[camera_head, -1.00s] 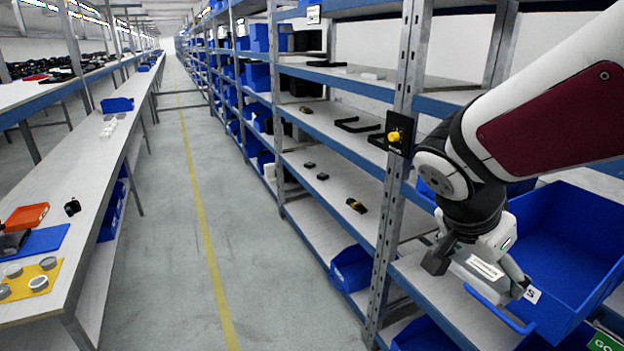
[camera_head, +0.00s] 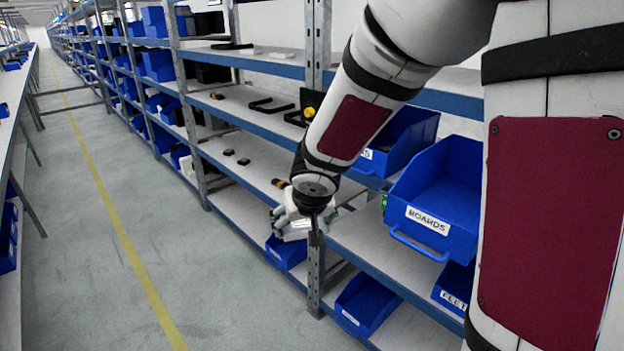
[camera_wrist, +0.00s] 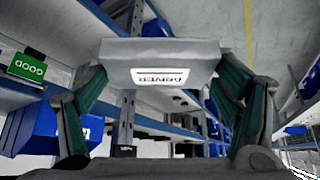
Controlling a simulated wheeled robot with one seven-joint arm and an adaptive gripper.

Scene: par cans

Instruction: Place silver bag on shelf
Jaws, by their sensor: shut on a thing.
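My gripper (camera_head: 296,222) is shut on the silver bag (camera_wrist: 158,62), a pale grey block with a white label reading "DRIVER". In the wrist view the bag spans between the two fingers. In the head view only a small pale part of the bag (camera_head: 297,232) shows at the fingers, in front of a shelf upright. The shelf (camera_head: 245,147) of the blue and grey rack runs behind and left of my gripper. It holds a few small dark items, with open board between them.
A blue bin labelled "BOARDS" (camera_head: 440,200) stands on the rack to the right, with another blue bin (camera_head: 395,145) beside it. A metal upright (camera_head: 316,280) is close to my gripper. Lower blue bins (camera_head: 367,303) stand beneath. The aisle floor (camera_head: 100,200) at left is clear.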

